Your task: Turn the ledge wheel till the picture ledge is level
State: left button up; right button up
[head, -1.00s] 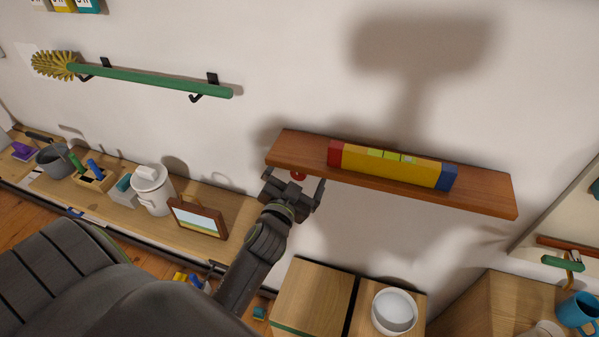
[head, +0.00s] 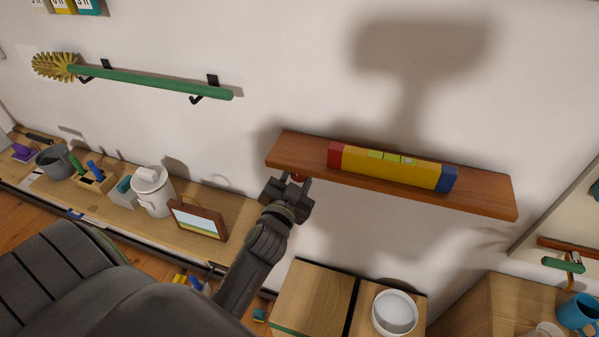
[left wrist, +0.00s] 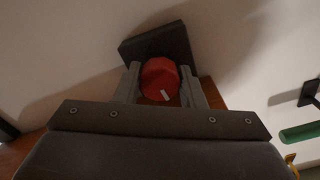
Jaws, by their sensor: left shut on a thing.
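The picture ledge (head: 480,200) is a brown wooden shelf on the wall in the head view. A yellow spirit level (head: 390,172) with red and blue ends and green vials lies on it. The bubble is too small to read. The red ledge wheel (left wrist: 160,78) with a small white mark fills the gap between my fingers in the left wrist view. In the head view the wheel is mostly hidden below the ledge's left end. My left gripper (head: 293,183) is shut on the wheel from below. My right gripper is not in view.
A green-handled brush (head: 150,80) hangs on wall hooks at upper left. Below are a white canister (head: 152,190), a framed picture (head: 198,220), wooden boxes (head: 310,297) and a white bowl (head: 394,312). The wall between ledge and boxes is clear.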

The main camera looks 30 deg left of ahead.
pick_arm(q)
jog(key=shift+f+n+b, duration=0.2)
jog(key=shift+n+b, duration=0.3)
jog(key=shift+b, duration=0.1)
jog(key=n+b, duration=0.2)
jog(key=n, duration=0.2)
jog(key=shift+b, duration=0.4)
jog(key=n+b, duration=0.1)
jog(key=n, duration=0.1)
jog(key=shift+n, duration=0.3)
jog(key=shift+r+n+b, duration=0.15)
jog(key=shift+n+b, duration=0.25)
jog(key=shift+n, duration=0.8)
jog(key=o, duration=1.7)
